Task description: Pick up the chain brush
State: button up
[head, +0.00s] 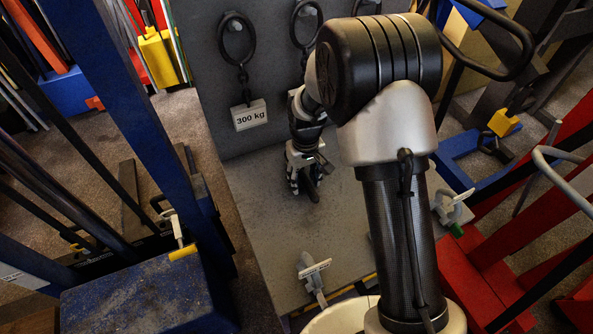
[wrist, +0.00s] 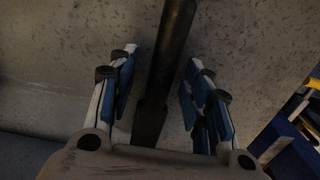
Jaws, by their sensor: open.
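My gripper (head: 304,176) is over the grey panel, in the middle of the head view, and points down. In the wrist view its two blue-padded fingers (wrist: 161,58) stand apart. A long dark bar-like thing, which looks like the chain brush (wrist: 172,40), runs between them from the top edge down to the gripper body. A gap shows on each side of it, so the fingers do not appear to grip it. A dark end of it seems to show beside the fingers in the head view (head: 313,191). Its bristles cannot be made out.
A hanging chain with a "300 kg" tag (head: 249,115) is at the upright board behind. A labelled grey tool (head: 314,275) lies on the grey panel (head: 262,235) nearer me. Blue jack frames (head: 135,300) stand left, red frames (head: 480,285) right.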

jog(key=shift+f, duration=0.3)
jog(key=shift+r, duration=0.1)
grip_shut()
